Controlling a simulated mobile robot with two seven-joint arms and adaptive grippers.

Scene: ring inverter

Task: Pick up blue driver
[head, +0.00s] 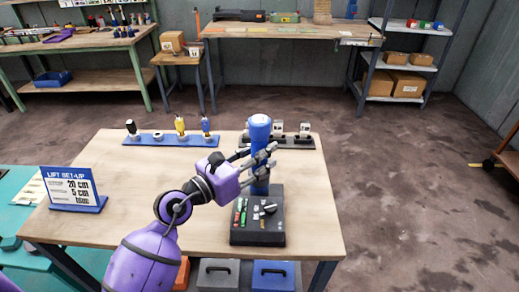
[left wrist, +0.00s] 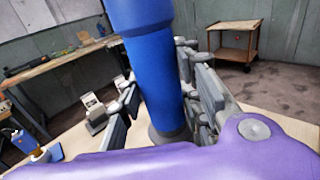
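A small blue driver (head: 206,125) stands upright at the right end of the blue rack (head: 172,141) at the back left of the near table. In the left wrist view a blue-topped tool (left wrist: 22,140) shows at the lower left. A larger upright blue cylinder (head: 259,132) stands behind the black control box; it fills the middle of the left wrist view (left wrist: 153,80). My left gripper (head: 265,158) has its fingers around this cylinder. Whether they press on it I cannot tell. My right gripper is out of view.
A yellow driver (head: 180,126) and a black-topped one (head: 131,128) share the rack. A black control box (head: 257,217) sits at the front. A lift set-up sign (head: 74,188) stands at the left. A dark rack (head: 290,141) is at the back right. The table between sign and rack is clear.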

